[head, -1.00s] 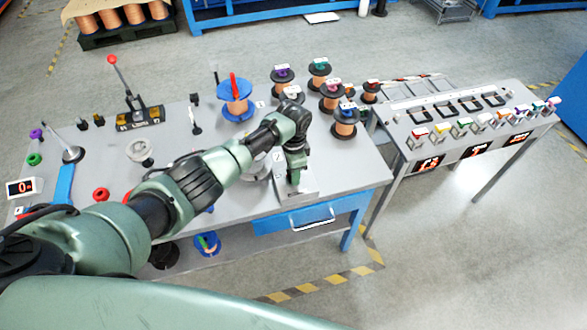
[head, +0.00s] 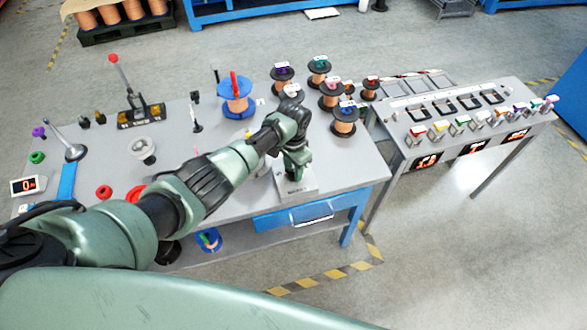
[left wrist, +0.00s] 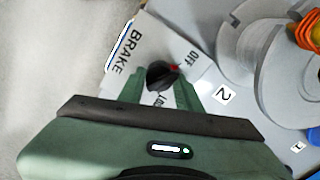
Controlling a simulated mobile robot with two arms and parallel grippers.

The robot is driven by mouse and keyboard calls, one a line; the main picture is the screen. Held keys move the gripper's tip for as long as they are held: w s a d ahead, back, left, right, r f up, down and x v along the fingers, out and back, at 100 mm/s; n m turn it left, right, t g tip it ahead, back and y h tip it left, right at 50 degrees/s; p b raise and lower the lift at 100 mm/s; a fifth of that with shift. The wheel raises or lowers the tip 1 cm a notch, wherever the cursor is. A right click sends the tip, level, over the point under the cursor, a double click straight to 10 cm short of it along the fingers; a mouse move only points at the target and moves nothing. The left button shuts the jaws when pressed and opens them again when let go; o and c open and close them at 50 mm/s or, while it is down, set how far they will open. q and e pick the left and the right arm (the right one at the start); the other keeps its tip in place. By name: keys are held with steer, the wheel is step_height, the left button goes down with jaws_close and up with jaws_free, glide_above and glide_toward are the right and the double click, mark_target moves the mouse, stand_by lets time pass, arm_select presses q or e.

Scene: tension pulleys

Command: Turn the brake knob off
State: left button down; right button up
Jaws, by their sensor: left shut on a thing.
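The black brake knob (left wrist: 161,76) sits on a pale box plate marked BRAKE and OFF in the left wrist view. Its red mark points toward the OFF label (left wrist: 193,62); another label below the knob is partly hidden. My left gripper (left wrist: 160,88) is shut on the knob, with one green finger on each side. In the head view, my left gripper (head: 294,172) reaches down onto the brake box (head: 297,190) near the table's front right, and the knob is hidden by it. My right gripper is not in view.
Grey pulleys (left wrist: 270,60) stand close beside the brake box. Several copper spools (head: 344,122) stand at the table's back right. A blue spool (head: 236,97) stands mid-table. A second table (head: 460,150) with displays is at right. The table's front edge is close to the box.

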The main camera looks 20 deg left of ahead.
mark_target(292, 170)
arm_select(q)
steer(key=shift+a, duration=0.1)
steer(key=c, duration=1)
jaws_free()
steer(key=shift+s+r, duration=0.1)
steer(key=shift+r, duration=3.9)
